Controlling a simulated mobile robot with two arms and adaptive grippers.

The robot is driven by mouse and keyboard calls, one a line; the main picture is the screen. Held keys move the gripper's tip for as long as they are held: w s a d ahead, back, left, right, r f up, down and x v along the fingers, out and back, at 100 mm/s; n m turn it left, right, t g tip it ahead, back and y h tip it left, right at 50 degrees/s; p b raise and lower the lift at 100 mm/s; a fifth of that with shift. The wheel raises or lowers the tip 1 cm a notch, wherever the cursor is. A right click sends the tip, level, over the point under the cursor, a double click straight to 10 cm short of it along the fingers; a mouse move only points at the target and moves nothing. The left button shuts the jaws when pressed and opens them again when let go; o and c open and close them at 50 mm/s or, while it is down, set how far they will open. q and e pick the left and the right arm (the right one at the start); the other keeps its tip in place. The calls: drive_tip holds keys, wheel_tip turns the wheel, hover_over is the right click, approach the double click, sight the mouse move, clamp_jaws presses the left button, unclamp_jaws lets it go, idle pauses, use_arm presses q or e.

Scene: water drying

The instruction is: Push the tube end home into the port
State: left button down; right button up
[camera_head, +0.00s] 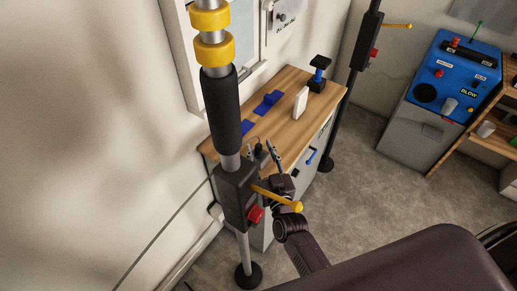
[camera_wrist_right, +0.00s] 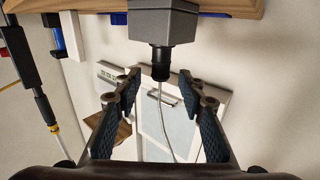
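In the right wrist view a grey box (camera_wrist_right: 163,22) at the wooden edge carries a black collar-like port (camera_wrist_right: 160,60). A thin pale tube (camera_wrist_right: 163,95) runs from the collar down between my fingers. How deep the tube end sits in the collar is hidden. My right gripper (camera_wrist_right: 162,88) is open, its two fingers on either side of the tube and apart from it. In the head view my right gripper (camera_head: 267,153) is over the near end of the wooden counter; box and tube are not clear there. My left gripper is not in view.
The counter (camera_head: 284,112) holds blue holders (camera_head: 267,103), a white block (camera_head: 300,103) and a black-and-blue device (camera_head: 318,74). A blue machine (camera_head: 455,72) stands right.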

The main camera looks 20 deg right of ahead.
drive_tip(key=shift+w, duration=1.05)
drive_tip(key=c, duration=1)
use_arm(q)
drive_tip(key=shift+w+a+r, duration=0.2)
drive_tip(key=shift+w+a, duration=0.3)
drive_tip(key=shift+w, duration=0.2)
use_arm(e)
clamp_jaws()
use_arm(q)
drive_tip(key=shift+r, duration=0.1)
use_arm(e)
drive_tip(key=shift+r, duration=0.1)
